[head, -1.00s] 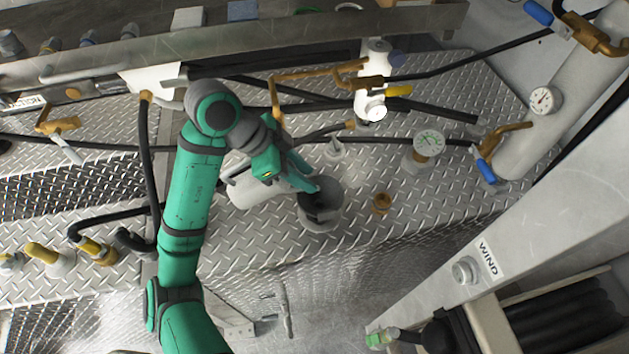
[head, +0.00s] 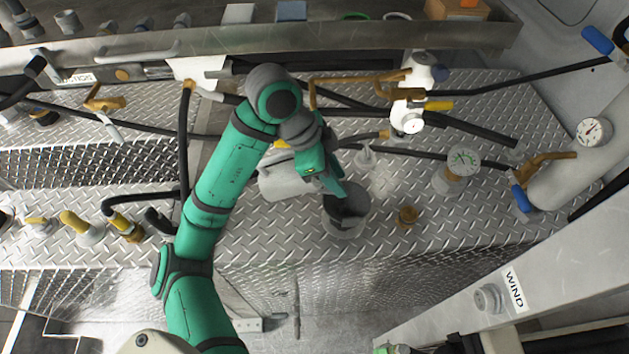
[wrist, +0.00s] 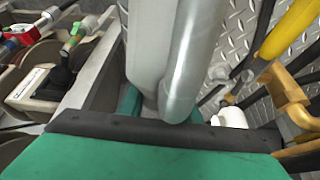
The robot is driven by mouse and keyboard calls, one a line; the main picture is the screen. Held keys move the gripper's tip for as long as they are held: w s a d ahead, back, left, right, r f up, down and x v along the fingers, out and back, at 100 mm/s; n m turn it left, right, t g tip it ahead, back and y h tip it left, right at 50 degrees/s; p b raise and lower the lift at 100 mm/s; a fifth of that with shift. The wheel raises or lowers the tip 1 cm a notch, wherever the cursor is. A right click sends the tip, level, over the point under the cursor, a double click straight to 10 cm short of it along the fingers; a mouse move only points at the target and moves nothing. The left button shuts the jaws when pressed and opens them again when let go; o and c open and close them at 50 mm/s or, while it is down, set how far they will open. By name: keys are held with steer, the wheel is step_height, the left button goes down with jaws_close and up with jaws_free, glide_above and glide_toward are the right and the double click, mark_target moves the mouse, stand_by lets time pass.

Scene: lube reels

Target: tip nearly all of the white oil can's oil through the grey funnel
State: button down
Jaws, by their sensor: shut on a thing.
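The white oil can (head: 285,182) is to the left of the grey funnel (head: 347,222) in the head view, partly hidden behind my gripper. The funnel's wide mouth faces up and looks dark inside. In the wrist view the can's pale body and handle (wrist: 185,65) fill the middle, between my green fingertips (wrist: 163,108). The can's spout and any oil stream are hidden, so I cannot tell whether oil is flowing.
A small brass fitting (head: 407,215) stands right of the funnel. Black hoses cross the treadplate deck. Bare deck lies in front of the funnel.

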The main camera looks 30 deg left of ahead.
steer(key=shift+d, duration=0.1)
stand_by(0.5)
steer(key=shift+w+d+r+g+y, duration=0.15)
steer(key=shift+w+d+g+y, duration=0.1)
steer(key=shift+g+y, duration=0.25)
stand_by(0.6)
